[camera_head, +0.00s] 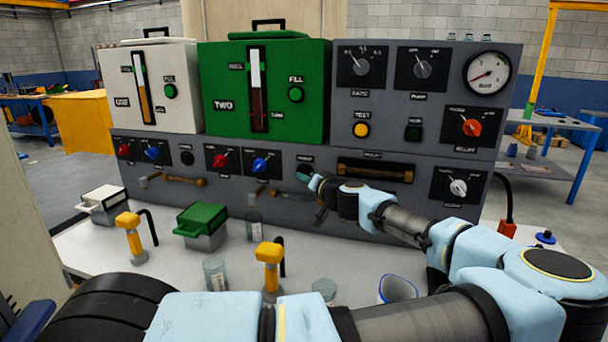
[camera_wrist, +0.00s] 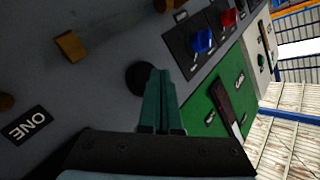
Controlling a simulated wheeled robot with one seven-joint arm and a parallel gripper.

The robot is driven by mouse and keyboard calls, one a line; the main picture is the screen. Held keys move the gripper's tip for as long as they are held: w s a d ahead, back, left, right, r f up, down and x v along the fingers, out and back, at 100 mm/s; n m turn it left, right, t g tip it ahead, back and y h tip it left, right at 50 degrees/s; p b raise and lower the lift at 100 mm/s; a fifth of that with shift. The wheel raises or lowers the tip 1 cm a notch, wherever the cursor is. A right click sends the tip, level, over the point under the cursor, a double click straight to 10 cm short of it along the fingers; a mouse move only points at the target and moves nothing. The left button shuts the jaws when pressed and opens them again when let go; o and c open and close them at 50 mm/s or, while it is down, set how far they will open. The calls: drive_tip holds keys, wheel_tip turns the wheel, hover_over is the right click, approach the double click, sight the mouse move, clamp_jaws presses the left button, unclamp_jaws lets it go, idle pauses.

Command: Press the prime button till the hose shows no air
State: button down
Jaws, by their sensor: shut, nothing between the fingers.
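My gripper (camera_head: 304,176) is shut and empty, with its teal fingertips close to the front of the grey panel (camera_head: 240,210). In the wrist view the closed fingers (camera_wrist: 161,72) are right beside a round black button (camera_wrist: 138,78) and partly overlap it. I cannot tell whether they touch it. Another black button (camera_head: 187,158) is farther left. A brownish tube (camera_head: 375,171) lies in a dark window right of the gripper. Air in it cannot be made out.
The white tank (camera_head: 175,62) and green tank (camera_head: 222,72) stand on the panel. A red knob (camera_head: 220,160) and blue knob (camera_head: 260,165) are left of the gripper. Yellow-handled tools (camera_head: 270,253), jars and a green-lidded box (camera_head: 201,219) occupy the bench in front.

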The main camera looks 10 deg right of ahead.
drive_tip(key=shift+w, duration=0.1)
idle(0.4)
drive_tip(key=shift+w+d+b, duration=0.15)
drive_tip(key=shift+w+b, duration=0.15)
drive_tip(key=shift+w+d, duration=0.25)
drive_tip(key=shift+w, duration=0.1)
idle(0.7)
drive_tip(key=shift+s, duration=0.1)
drive_tip(key=shift+s+a+b, duration=0.4)
drive_tip(key=shift+s, duration=0.25)
drive_tip(key=shift+s+a, duration=0.4)
drive_tip(key=shift+s, duration=0.35)
drive_tip(key=shift+s+a, duration=0.45)
drive_tip(key=shift+s, duration=0.25)
drive_tip(key=shift+s+a, duration=0.4)
drive_tip(key=shift+s, duration=0.35)
idle(1.8)
